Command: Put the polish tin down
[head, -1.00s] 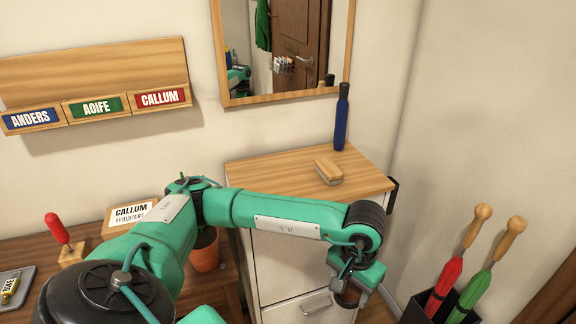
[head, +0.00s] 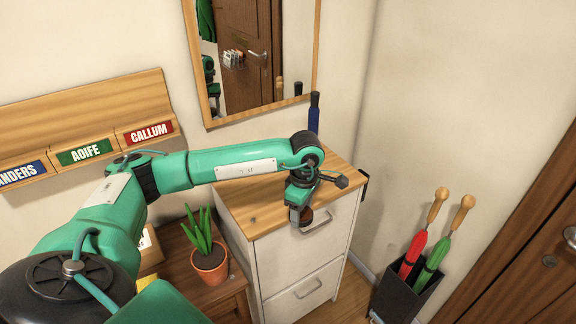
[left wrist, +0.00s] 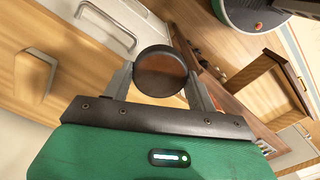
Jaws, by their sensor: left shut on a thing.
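The polish tin (left wrist: 160,72) is a round, dark-rimmed tin with a brown face, held between the two fingers of my left gripper (left wrist: 158,85) in the left wrist view. In the head view my left gripper (head: 301,212) hangs at the front edge of the white cabinet (head: 290,258), with the tin (head: 306,217) partly hidden by it. The cabinet's wooden top (head: 240,203) lies just behind the gripper. My right gripper is out of view.
A dark blue bottle-like object (head: 314,113) stands at the back of the cabinet top. A wooden block-like brush (left wrist: 35,75) shows in the left wrist view. A potted plant (head: 209,258) stands left of the cabinet, an umbrella stand (head: 405,295) right.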

